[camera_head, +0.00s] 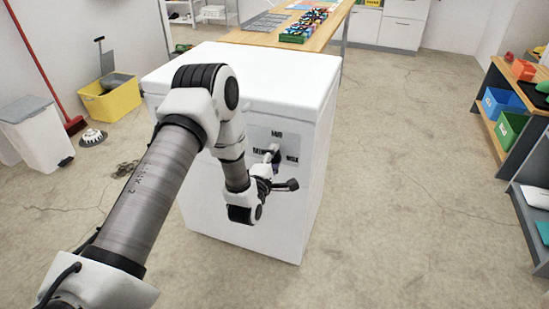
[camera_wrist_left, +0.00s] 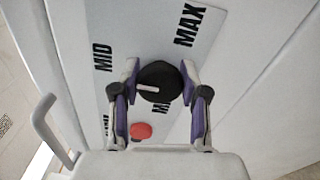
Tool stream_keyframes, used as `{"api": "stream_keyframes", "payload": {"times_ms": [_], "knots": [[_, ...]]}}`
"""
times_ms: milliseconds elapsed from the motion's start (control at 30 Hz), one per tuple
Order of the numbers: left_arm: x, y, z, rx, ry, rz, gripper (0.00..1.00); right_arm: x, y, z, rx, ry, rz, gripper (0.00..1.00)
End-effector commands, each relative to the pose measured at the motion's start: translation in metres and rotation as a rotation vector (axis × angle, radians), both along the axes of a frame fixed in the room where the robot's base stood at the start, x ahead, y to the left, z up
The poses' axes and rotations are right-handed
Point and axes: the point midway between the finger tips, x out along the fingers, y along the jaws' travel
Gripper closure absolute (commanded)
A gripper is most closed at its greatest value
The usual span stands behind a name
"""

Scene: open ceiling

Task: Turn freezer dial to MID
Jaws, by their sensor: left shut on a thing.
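The white freezer (camera_head: 240,70) stands in front of me, with a grey control panel (camera_head: 262,132) on its front. In the left wrist view, the round black dial (camera_wrist_left: 160,84) has a white pointer line running to the left, below the MID label (camera_wrist_left: 103,57). The MAX label (camera_wrist_left: 187,25) is at the upper right; other labels are partly hidden. My left gripper (camera_wrist_left: 159,78) is shut on the dial, one fingertip at each side. In the head view, the left gripper (camera_head: 272,156) is at the panel, and the dial is mostly hidden. My right gripper is not in view.
A red button (camera_wrist_left: 141,131) is below the dial in the wrist view. A grey handle (camera_wrist_left: 50,128) stands out at the left there. A wooden table (camera_head: 262,38) is behind the freezer, a shelf (camera_head: 500,110) at the far right. The floor right of the freezer is clear.

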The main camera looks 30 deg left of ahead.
Motion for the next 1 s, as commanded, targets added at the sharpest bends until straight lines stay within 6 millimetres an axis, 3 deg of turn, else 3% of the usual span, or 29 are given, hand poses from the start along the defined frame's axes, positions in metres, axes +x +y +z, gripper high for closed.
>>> {"api": "stream_keyframes", "payload": {"times_ms": [167, 200, 233, 267, 667, 1000], "knots": [[0.0, 0.001, 0.0, 0.0, -0.001, 0.002, 0.91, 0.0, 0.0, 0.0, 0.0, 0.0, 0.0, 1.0], [0.0, 0.001, 0.0, 0.0, -0.001, 0.002, 0.45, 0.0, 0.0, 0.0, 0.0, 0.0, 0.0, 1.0], [0.0, 0.001, 0.0, 0.001, 0.0, 0.002, 0.35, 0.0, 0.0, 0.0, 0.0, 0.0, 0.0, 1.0], [0.0, 0.001, 0.0, 0.001, 0.0, 0.002, 0.31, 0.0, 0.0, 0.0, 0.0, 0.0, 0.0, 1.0], [-0.009, -0.002, -0.001, 0.0, 0.003, 0.0, 0.31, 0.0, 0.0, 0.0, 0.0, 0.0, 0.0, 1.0], [-0.087, -0.02, -0.001, 0.0, 0.005, 0.001, 0.31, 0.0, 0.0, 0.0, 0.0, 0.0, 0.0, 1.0]]}}
